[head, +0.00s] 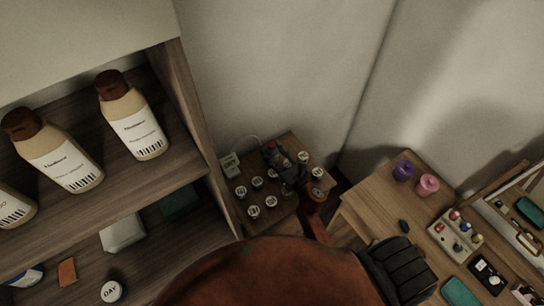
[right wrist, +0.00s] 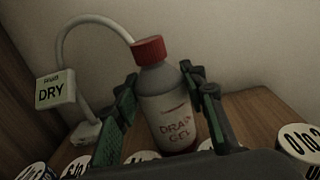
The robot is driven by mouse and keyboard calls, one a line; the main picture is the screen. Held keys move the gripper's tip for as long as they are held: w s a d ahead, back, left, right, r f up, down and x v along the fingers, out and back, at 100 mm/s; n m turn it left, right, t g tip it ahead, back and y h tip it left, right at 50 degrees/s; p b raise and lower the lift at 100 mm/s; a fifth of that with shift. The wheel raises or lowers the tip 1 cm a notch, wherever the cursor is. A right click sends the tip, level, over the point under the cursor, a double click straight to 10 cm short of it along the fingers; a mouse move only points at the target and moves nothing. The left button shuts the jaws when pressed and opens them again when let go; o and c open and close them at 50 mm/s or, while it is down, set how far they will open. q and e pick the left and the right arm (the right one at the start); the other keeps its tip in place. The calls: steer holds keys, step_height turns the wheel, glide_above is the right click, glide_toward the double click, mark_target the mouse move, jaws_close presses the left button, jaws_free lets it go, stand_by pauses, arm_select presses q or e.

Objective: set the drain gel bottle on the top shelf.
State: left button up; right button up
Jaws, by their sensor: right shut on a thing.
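The drain gel bottle (right wrist: 168,105) is grey with a red cap and a pale label, and stands nearly upright between my right gripper's fingers in the right wrist view. My right gripper (head: 286,172) is shut on it, over the small table in the head view. There the bottle (head: 271,152) is small, dark and partly hidden by the gripper. The upper shelf board (head: 150,190) at the left holds several cream bottles with brown caps.
Several labelled round-topped jars (head: 254,211) stand on the small table around my gripper, with a DRY sign (right wrist: 54,90) and a curved white tube (right wrist: 92,22). The shelf's side panel (head: 196,110) stands between. A lower shelf holds a white box (head: 122,233). A wooden desk (head: 375,205) is at right.

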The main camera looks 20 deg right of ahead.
steer(key=c, duration=0.4)
